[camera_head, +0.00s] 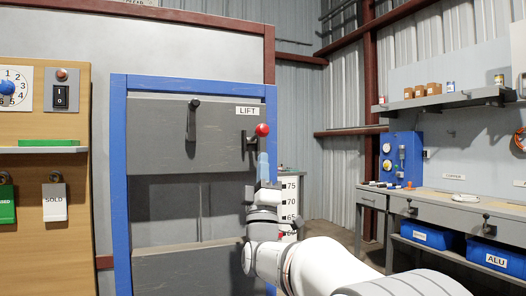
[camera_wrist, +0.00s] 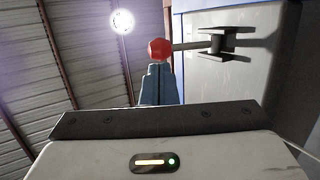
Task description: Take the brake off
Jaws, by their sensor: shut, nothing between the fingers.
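The brake lever shows as a red ball knob (camera_head: 262,130) on a short arm from a dark bracket, on the grey lift panel (camera_head: 150,150) below the LIFT label. My gripper (camera_head: 263,158) is just below the knob, its blue-grey fingers pointing up. In the wrist view the red knob (camera_wrist: 160,48) appears just beyond the fingertips of my gripper (camera_wrist: 159,68), and its rod runs right to a bracket (camera_wrist: 216,44). The fingers are together with nothing between them. Whether the tips touch the knob cannot be told.
A black crank-like handle (camera_head: 192,118) stands left of the knob on the panel, inside a blue frame (camera_head: 119,180). A white scale with numbers (camera_head: 289,205) is right of my gripper. A workbench (camera_head: 450,208) lies farther right, and a wooden board (camera_head: 60,180) left.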

